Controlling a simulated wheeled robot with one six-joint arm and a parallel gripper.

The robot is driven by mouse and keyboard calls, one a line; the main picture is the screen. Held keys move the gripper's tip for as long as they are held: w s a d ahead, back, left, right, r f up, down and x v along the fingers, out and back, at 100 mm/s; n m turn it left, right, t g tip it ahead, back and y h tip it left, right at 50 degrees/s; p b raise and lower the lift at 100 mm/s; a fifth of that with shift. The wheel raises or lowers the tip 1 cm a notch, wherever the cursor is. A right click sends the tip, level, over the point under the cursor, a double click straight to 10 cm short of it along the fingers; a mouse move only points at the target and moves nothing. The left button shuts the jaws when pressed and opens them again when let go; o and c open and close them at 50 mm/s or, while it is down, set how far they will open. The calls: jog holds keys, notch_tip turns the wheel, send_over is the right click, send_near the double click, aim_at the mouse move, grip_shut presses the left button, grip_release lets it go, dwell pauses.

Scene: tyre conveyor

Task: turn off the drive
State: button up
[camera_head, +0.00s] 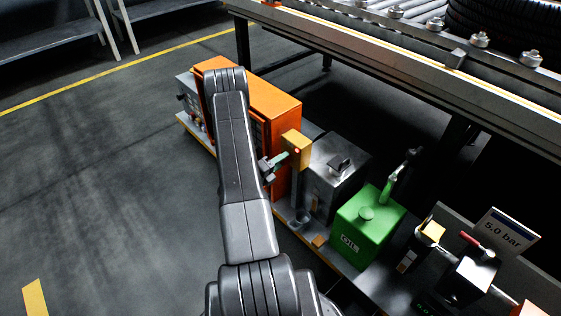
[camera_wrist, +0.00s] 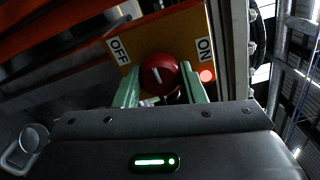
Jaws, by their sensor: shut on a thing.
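The drive switch is a yellow-orange box (camera_head: 296,143) on a post in the head view, beside the large orange cabinet (camera_head: 272,103). In the wrist view its panel (camera_wrist: 180,35) carries a round red knob (camera_wrist: 159,74), with an OFF label (camera_wrist: 119,51) to the left and an ON label (camera_wrist: 204,50) to the right. A red lamp (camera_wrist: 207,76) glows below ON. The knob's short white mark is slanted; which label it points to is hard to tell. My gripper (camera_wrist: 160,88) is shut on the knob, one green finger on each side. In the head view my arm partly hides the gripper (camera_head: 277,161).
A grey box (camera_head: 338,178), a green oil can (camera_head: 368,228) and a "5.0 bar" sign (camera_head: 503,235) stand to the right of the switch. The conveyor (camera_head: 440,65) runs above and behind. Open floor (camera_head: 100,180) lies to the left.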

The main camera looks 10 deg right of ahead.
jog(key=o, duration=1)
jog(key=shift+a, duration=0.15)
jog(key=p+v, duration=0.1)
jog(key=v, duration=1.2)
jog(key=shift+s+a+p, duration=0.25)
jog(key=shift+p, duration=0.15)
jog(key=shift+w+d, duration=0.1)
jog(key=shift+d, duration=0.05)
jog(key=b+x, duration=0.1)
jog(key=x, duration=1.2)
jog(key=shift+w+d+b, duration=0.15)
jog(key=shift+d+b, duration=0.1)
jog(key=shift+b, duration=0.15)
